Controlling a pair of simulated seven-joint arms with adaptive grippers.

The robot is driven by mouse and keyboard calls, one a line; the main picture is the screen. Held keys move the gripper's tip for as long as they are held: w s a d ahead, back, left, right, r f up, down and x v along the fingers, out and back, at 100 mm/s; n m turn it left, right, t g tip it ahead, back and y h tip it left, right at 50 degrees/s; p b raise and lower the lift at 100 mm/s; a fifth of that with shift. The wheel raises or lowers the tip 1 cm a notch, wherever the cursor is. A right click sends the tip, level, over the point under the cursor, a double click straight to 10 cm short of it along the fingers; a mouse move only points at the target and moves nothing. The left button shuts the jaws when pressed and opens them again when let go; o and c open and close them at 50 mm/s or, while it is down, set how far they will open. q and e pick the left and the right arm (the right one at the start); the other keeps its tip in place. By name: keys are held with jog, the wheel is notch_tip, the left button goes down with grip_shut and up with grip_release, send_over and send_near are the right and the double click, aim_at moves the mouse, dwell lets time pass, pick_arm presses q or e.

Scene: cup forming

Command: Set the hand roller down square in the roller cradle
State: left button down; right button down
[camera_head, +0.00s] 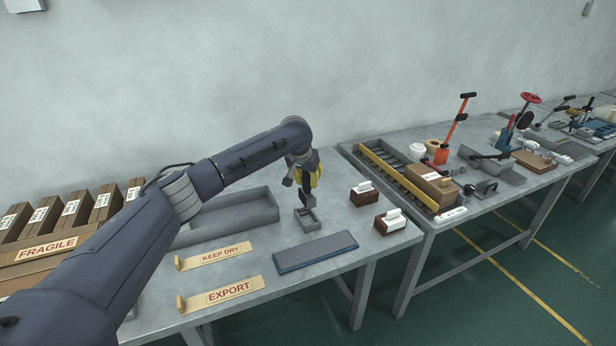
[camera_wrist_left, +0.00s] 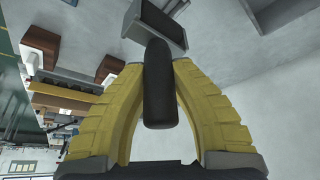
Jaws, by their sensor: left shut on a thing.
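My left gripper (camera_head: 304,186) points down just above a small grey open-topped box, the roller cradle (camera_head: 317,223). It is shut on the hand roller, whose dark rounded handle (camera_wrist_left: 159,90) shows between the yellow fingers (camera_wrist_left: 163,68) in the left wrist view. In the head view the roller is small, dark and mostly hidden by the gripper. A grey box-shaped piece with a dark face (camera_wrist_left: 160,22) lies just beyond the fingertips in the wrist view; I cannot tell whether it touches the roller. My right gripper is in neither view.
A long grey tray (camera_head: 262,217) lies behind and left of the cradle. A blue-grey mat (camera_head: 315,252) is in front. Two brown blocks with white tops (camera_head: 362,197) (camera_head: 391,226) stand to the right. KEEP DRY (camera_head: 220,255) and EXPORT (camera_head: 228,292) stamps lie at the front left.

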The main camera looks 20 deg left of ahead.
pick_arm(q)
jog(key=shift+f, duration=3.85)
jog(key=shift+f, duration=0.25)
jog(key=c, duration=1.1)
grip_release()
jog(key=v, duration=1.2)
jog(key=shift+d, duration=0.1)
